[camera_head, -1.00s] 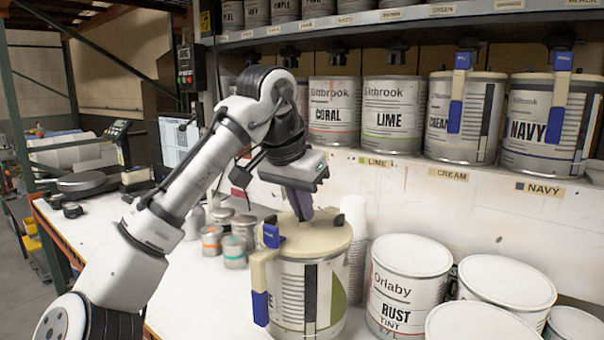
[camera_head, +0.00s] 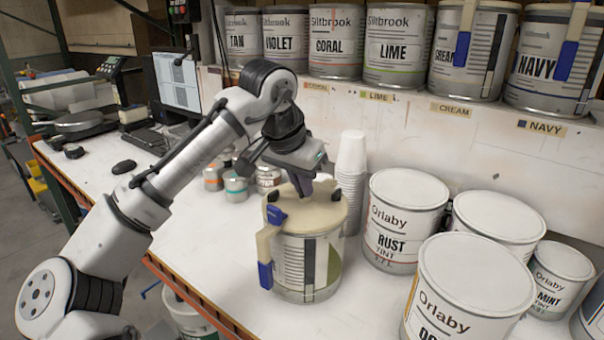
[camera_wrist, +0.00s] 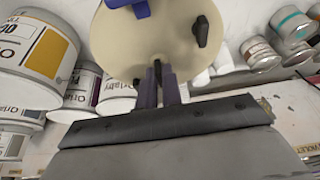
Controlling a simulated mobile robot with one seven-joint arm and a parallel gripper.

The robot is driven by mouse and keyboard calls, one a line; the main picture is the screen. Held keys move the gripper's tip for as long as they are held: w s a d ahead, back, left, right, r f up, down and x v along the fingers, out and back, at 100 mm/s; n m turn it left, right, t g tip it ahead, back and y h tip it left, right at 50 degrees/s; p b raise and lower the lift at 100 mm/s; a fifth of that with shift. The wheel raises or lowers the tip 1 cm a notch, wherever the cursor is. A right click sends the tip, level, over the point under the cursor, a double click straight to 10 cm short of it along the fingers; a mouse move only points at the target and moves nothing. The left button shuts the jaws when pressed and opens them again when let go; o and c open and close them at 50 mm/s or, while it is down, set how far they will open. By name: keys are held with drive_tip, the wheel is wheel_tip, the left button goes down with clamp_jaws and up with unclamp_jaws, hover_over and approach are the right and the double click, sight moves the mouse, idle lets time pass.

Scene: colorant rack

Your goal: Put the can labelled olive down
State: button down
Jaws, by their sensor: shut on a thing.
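The held can (camera_head: 295,262) has a cream lid (camera_head: 318,213), a striped white label with an olive-green patch, and a cream-and-blue clip on its left side. The printed name is turned away and not readable. My gripper (camera_head: 303,188) is above it, shut on the lid's top grip. In the wrist view, my gripper (camera_wrist: 160,82) pinches a small dark grip at the edge of the lid (camera_wrist: 145,45). The can looks upright, with its base at or very near the white bench top (camera_head: 225,235); I cannot tell whether it touches.
A stack of white cups (camera_head: 351,165) stands close behind the can. The Rust tint can (camera_head: 395,235) and several other Orlaby cans stand to the right. Small tins (camera_head: 236,187) are behind left. Shelf cans, including Lime (camera_head: 396,50) and Navy (camera_head: 545,65), line the back.

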drive_tip(key=shift+r, duration=0.1)
drive_tip(key=c, duration=1.9)
unclamp_jaws()
drive_tip(key=shift+c, duration=0.2)
drive_tip(key=o, duration=0.4)
drive_tip(key=b+v, duration=0.1)
drive_tip(key=v, duration=1.1)
drive_tip(key=shift+b, duration=0.3)
